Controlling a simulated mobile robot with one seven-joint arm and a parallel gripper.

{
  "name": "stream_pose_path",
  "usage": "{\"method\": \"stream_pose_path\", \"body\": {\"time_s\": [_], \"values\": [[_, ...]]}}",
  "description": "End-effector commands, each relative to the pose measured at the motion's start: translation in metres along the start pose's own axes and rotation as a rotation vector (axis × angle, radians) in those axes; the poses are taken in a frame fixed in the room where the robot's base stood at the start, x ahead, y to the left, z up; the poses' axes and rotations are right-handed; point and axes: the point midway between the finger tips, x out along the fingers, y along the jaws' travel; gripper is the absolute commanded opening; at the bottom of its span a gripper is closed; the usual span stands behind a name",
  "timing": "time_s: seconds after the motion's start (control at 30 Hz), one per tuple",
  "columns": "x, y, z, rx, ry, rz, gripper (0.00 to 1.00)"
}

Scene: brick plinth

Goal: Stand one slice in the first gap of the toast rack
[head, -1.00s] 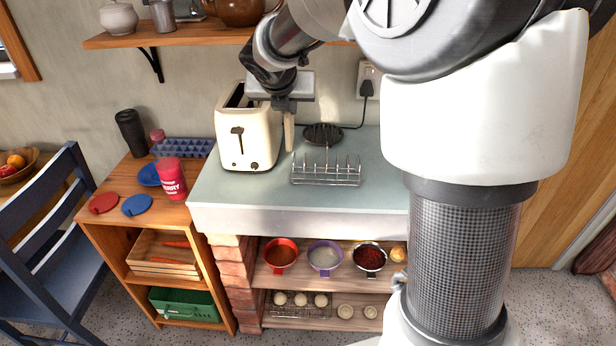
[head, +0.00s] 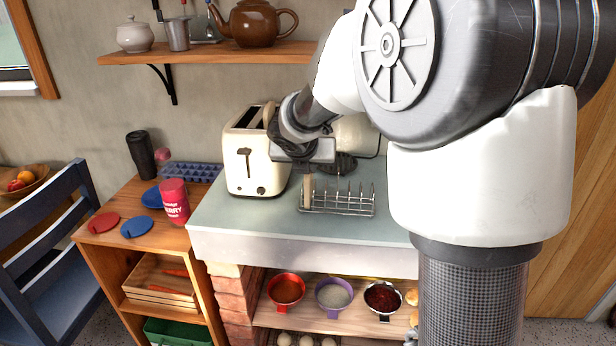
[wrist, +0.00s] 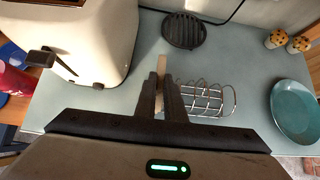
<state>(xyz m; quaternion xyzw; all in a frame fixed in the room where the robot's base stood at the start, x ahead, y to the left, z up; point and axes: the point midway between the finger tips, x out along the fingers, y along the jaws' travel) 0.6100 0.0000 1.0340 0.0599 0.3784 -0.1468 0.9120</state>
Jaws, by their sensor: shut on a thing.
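The wire toast rack (head: 345,207) stands on the grey-green worktop, right of the cream toaster (head: 250,165). My gripper (wrist: 160,98) is shut on a slice of bread (wrist: 163,66), seen edge-on between the fingers. In the head view the slice (head: 308,190) is upright at the rack's left end, its lower part level with the wires. Whether it stands fully in the first gap or touches the base is unclear. In the wrist view the rack (wrist: 213,100) lies just right of my fingers. The rest of the rack looks empty. Another slice (head: 268,113) shows in the toaster's top.
A dark round trivet (wrist: 184,30) lies behind the rack. A teal plate (wrist: 294,110) and two spotted shakers (wrist: 275,39) are to the right. A wall shelf (head: 210,52) is above. A red jar (head: 174,200) stands on the side unit.

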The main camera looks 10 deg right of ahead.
Motion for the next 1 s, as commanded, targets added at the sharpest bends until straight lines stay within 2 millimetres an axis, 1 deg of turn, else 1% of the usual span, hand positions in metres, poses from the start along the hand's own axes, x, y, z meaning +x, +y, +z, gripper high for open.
{"method": "stream_pose_path", "body": {"time_s": [0.03,0.33,0.47,0.5,0.6,0.87,1.0], "values": [[0.004,0.001,-0.004,-0.001,0.000,0.001,0.00],[0.004,0.000,-0.004,0.000,-0.001,0.001,0.00],[0.007,0.000,-0.007,0.000,-0.001,0.000,0.00],[0.007,0.000,-0.006,0.000,-0.001,0.000,0.14],[0.006,0.000,-0.006,0.000,-0.001,0.000,0.28],[0.006,0.000,-0.006,0.000,-0.001,0.000,0.28],[-0.003,0.000,-0.002,0.000,-0.002,0.001,0.28]]}}
